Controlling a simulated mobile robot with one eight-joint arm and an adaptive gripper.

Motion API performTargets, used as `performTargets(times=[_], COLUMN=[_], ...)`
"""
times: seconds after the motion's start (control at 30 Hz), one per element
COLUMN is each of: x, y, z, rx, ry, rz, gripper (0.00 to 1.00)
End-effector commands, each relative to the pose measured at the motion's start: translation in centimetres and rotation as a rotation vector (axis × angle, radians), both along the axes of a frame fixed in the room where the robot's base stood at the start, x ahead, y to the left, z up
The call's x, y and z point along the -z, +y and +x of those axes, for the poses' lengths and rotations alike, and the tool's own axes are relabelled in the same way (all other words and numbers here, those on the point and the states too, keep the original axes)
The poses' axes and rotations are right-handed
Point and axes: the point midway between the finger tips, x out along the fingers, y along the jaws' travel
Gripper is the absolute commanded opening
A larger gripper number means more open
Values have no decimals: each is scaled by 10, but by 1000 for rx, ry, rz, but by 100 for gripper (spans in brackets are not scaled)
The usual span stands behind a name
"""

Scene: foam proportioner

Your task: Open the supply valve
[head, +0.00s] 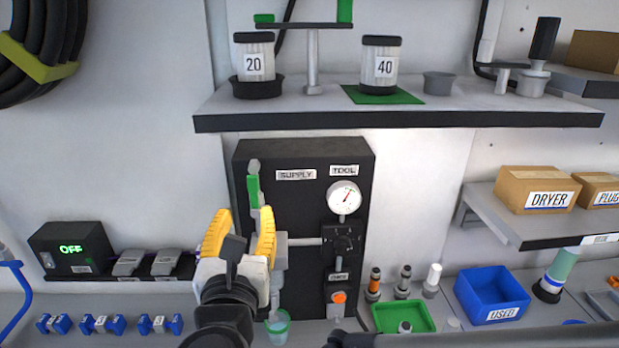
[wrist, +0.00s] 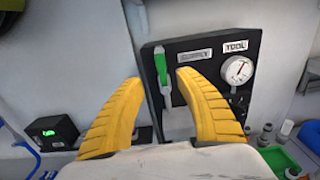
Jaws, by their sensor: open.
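The supply valve has a green lever handle (head: 253,190) on the left side of a black panel, beside the SUPPLY label (head: 296,175). The handle stands roughly upright. In the wrist view the green handle (wrist: 160,66) shows between and beyond my fingertips. My gripper (head: 239,217) has yellow fingers and is open and empty. In the head view it is just below the handle and covers the lower part of the valve. In the wrist view the gripper (wrist: 158,78) has a finger on either side of the handle; I cannot tell whether either one touches it.
A round gauge (head: 343,197) and a dark knob (head: 343,244) sit right of the valve. A shelf (head: 400,119) with canisters juts out above the panel. A box reading OFF (head: 72,250) is at left. A green tray (head: 405,315) and blue bin (head: 491,293) are at lower right.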

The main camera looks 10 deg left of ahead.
Motion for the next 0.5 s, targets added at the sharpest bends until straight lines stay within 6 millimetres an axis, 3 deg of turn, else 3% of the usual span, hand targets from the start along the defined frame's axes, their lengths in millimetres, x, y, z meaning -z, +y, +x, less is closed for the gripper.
performTargets(times=[0.37,0.47,0.5], x=[1,9,16], y=[-2,-17,-30], z=[-4,5,11], rx=[1,31,59], ry=[3,41,74], rz=[3,53,98], gripper=[41,41,41])
